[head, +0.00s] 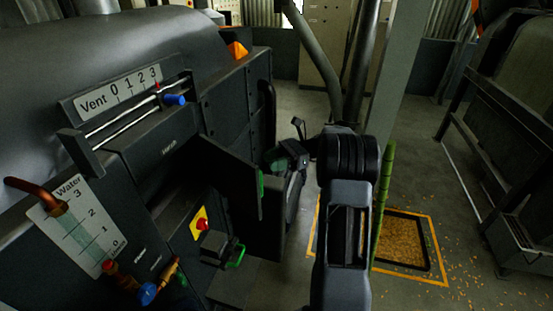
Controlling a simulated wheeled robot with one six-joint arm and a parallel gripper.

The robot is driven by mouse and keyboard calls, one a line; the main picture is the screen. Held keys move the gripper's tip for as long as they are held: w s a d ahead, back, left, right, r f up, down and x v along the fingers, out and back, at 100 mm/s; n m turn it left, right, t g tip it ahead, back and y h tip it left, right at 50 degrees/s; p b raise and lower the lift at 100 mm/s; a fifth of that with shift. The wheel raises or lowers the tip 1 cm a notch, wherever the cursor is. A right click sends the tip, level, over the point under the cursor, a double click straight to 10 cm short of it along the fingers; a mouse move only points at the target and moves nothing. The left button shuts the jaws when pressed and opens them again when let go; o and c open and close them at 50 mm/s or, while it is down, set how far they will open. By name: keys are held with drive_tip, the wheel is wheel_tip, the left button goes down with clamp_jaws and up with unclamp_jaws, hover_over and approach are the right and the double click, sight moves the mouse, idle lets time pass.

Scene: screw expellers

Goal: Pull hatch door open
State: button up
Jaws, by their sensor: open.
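The hatch door (222,168) is a dark flat panel on the front of the machine, in the middle of the head view. It stands out from the machine's face at an angle, with a green piece (260,186) on its free edge. My gripper (284,160) is just to the right of that edge, at the end of my dark arm. It is open and appears apart from the door. Its fingers are dark and partly hard to make out, and I see nothing held in it.
A red button on a yellow plate (200,224) and a box with a green handle (236,255) sit below the door. The vent slider has a blue knob (175,99). A green post (384,200) stands right of my arm, by a grain-filled floor pit (404,240).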

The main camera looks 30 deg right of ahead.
drive_tip(key=shift+s+a+r+p, duration=0.15)
drive_tip(key=shift+s+r, duration=0.1)
drive_tip(key=shift+s, duration=0.4)
drive_tip(key=shift+s+a+r+p, duration=0.1)
drive_tip(key=shift+s+r+p, duration=0.15)
drive_tip(key=shift+s, duration=0.35)
drive_tip(key=shift+s+a+r+p, duration=0.1)
drive_tip(key=shift+s+r, duration=0.15)
drive_tip(key=shift+s, duration=0.4)
